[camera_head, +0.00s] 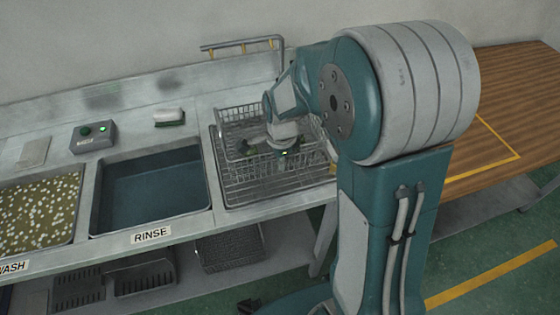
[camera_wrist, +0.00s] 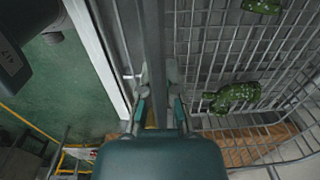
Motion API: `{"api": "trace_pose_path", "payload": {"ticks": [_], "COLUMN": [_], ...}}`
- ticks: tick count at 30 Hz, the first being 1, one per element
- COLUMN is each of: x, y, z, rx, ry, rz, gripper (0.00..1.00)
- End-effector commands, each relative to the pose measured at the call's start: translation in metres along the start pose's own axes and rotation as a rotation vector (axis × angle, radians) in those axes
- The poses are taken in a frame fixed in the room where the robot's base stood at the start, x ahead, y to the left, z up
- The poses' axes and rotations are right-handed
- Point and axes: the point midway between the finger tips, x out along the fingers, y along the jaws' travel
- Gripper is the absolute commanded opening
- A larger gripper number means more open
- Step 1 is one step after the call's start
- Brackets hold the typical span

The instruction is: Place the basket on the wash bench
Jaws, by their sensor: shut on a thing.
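In the head view the wire basket (camera_head: 238,112) is at the rack area of the wash bench (camera_head: 195,113), right of the rinse sink. My gripper (camera_head: 289,152) points down over it, partly hidden by my own arm. In the wrist view my gripper (camera_wrist: 158,100) is shut on a grey bar of the basket, which I take for its handle. The basket's wire mesh (camera_wrist: 215,45) spreads to the right of the fingers. Dark green mottled pieces (camera_wrist: 232,97) lie in it. I cannot tell whether the basket rests on the rack or hangs just above it.
The rinse sink (camera_head: 150,187) holds dark water. The wash sink (camera_head: 38,208) at far left has pale bits floating. A control box (camera_head: 92,137) and a brush (camera_head: 169,117) sit behind the sinks. A bent rail (camera_head: 243,43) stands at the back. A wooden table (camera_head: 500,140) is at right.

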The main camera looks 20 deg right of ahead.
Motion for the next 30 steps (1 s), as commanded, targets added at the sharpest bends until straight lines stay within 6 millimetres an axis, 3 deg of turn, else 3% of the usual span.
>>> {"api": "trace_pose_path", "payload": {"ticks": [6, 9, 22, 30], "x": [0.001, 0.001, -0.003, -0.050], "y": [-0.001, 0.000, -0.001, -0.001], "z": [0.002, 0.002, 0.002, 0.002], "rx": [-0.002, -0.002, -0.001, -0.002], "ry": [0.002, 0.002, 0.001, 0.001], "rz": [-0.002, 0.000, -0.001, -0.006], "gripper": [0.00, 0.43, 0.43, 0.43]}}
